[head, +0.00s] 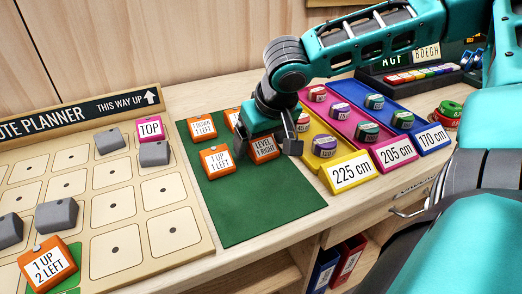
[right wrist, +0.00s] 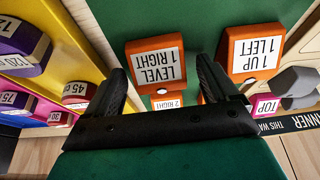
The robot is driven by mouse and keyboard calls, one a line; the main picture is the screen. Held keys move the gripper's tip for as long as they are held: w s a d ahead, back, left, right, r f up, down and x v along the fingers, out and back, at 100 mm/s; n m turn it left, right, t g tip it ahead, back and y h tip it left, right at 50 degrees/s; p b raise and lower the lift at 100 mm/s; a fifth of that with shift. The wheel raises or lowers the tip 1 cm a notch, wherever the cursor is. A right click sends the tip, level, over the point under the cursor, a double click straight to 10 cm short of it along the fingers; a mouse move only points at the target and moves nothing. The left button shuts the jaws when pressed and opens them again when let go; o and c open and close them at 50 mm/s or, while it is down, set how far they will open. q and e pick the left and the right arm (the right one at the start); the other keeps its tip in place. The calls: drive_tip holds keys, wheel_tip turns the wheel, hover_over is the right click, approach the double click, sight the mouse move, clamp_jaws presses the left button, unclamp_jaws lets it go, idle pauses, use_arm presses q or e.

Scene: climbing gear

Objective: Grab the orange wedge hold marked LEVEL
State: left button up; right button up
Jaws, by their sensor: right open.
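The orange wedge hold marked LEVEL 1 RIGHT (head: 264,149) lies on the green mat (head: 250,215), near its right edge. In the right wrist view the hold (right wrist: 157,64) shows upside down. My right gripper (head: 267,147) is open over it, with one finger towards each side of the hold. In the right wrist view the fingers (right wrist: 162,76) show left and right of the hold, with nothing gripped. I cannot tell whether either finger touches it. My left gripper is not in view.
Orange holds marked 1 UP 1 LEFT (head: 216,162) and 1 DOWN 1 LEFT (head: 202,128) lie close by on the mat. Another, ending 2 RIGHT (right wrist: 168,101), is partly hidden. The yellow 225 cm tray (head: 350,172) stands right of the mat, the route planner board (head: 165,229) left. The mat's front is bare.

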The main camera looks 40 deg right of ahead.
drive_tip(key=shift+c, duration=0.2)
drive_tip(key=shift+c, duration=0.7)
drive_tip(key=c, duration=0.9)
